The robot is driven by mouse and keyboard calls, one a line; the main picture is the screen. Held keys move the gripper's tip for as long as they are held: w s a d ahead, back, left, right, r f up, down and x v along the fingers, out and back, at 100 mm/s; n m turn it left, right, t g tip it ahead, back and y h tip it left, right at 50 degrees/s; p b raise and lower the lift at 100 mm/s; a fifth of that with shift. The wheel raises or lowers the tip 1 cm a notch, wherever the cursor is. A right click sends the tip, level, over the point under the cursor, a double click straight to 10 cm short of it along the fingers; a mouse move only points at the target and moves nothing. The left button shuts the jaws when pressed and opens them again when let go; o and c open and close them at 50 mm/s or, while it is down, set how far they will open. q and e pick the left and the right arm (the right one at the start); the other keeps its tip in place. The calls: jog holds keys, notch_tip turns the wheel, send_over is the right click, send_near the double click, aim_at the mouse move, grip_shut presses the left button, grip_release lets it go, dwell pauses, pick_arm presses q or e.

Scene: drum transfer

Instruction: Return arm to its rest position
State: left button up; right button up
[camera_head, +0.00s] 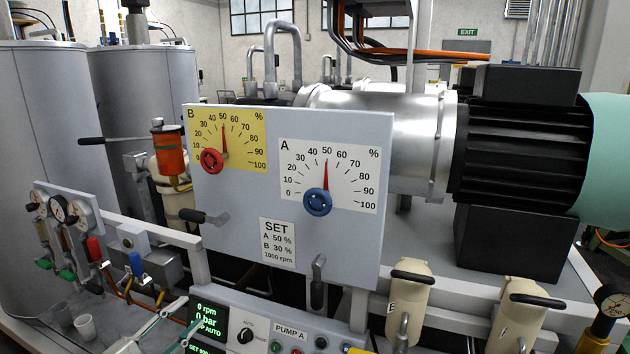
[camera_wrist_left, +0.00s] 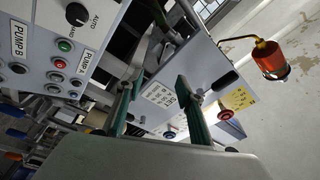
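My left gripper (camera_head: 192,310) shows at the bottom left of the head view, with its thin green-edged fingers next to the left edge of the pump control box. In the left wrist view the two green fingers of the gripper (camera_wrist_left: 160,80) stand apart with nothing between them. Its arm is mostly outside the head view. The grey dial panel (camera_head: 250,190) stands above and beyond it; both dial pointers stand near 50. The red knob (camera_head: 212,161) and blue knob (camera_head: 318,202) are clear of the gripper. My right gripper is not in view.
The pump control box (camera_head: 270,322) with a lit display is close to the fingers. Gauges (camera_head: 60,210) and coloured valve handles stand at the left, with white cups (camera_head: 84,326) below. Beige filter housings (camera_head: 410,295) stand at the right. A big motor (camera_head: 520,140) is behind.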

pick_arm(q)
jog(key=s+d+f+n+g+y, duration=0.2)
jog(key=s+d+f+n, duration=0.1)
jog(key=s+f, duration=0.5)
jog(key=s+d+f+n+g+y, duration=0.2)
jog(key=s+d+f+n, duration=0.2)
jog(key=s+f, duration=0.5)
jog(key=s+d+f+n+g+y, duration=0.2)
jog(key=s+d+f+n, duration=0.1)
jog(key=s+f+n, duration=0.3)
notch_tip(320, 180, down, 3)
jog(key=s, duration=0.2)
jog(key=shift+s+d+r+n+y, duration=0.2)
jog(key=shift+s+n+y, duration=0.1)
jog(key=shift+s+n, duration=0.1)
jog(key=shift+w, duration=0.1)
